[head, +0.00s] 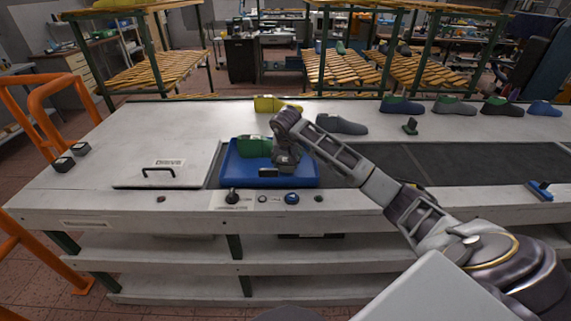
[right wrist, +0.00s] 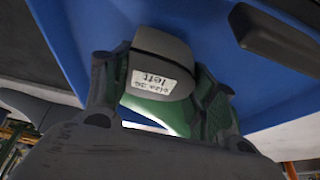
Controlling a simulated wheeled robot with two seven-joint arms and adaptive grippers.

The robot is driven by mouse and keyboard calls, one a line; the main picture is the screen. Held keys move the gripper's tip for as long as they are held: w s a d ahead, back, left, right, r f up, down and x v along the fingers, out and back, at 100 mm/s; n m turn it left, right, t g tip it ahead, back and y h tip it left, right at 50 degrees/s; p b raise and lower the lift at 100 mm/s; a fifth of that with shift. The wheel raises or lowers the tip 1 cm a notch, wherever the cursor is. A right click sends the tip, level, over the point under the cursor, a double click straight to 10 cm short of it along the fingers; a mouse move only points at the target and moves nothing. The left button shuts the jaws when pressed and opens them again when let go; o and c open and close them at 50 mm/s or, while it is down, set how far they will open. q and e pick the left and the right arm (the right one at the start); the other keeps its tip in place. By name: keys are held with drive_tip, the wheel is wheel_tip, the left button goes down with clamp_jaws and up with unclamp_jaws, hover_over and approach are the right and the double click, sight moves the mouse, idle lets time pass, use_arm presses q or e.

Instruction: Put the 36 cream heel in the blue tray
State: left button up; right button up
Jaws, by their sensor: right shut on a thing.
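A green shoe last (head: 255,146) is in the blue tray (head: 229,173) on the bench. My right gripper (head: 286,158) is over the right part of the tray. In the right wrist view its fingers (right wrist: 160,100) are shut on the last's heel end (right wrist: 162,62), one finger on each side. That end looks grey, not cream, with green (right wrist: 160,110) below it. A white label on it reads upside down, apparently "size 36 left". The blue tray (right wrist: 200,25) fills the background there. I cannot tell whether the last touches the tray floor. My left gripper is not in view.
A white lid with a black handle (head: 160,171) lies left of the tray. A yellow last (head: 275,104) and a grey last (head: 341,125) stand behind it. Several lasts line the back right, including a blue one (head: 401,105). A dark belt (head: 460,165) runs right.

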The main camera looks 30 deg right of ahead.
drive_tip(key=shift+f, duration=0.8)
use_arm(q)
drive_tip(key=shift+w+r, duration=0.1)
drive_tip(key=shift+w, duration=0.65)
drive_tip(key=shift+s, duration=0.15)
use_arm(e)
drive_tip(key=shift+f, duration=0.1)
drive_tip(key=o, duration=0.8)
drive_tip(key=shift+o, duration=1.3)
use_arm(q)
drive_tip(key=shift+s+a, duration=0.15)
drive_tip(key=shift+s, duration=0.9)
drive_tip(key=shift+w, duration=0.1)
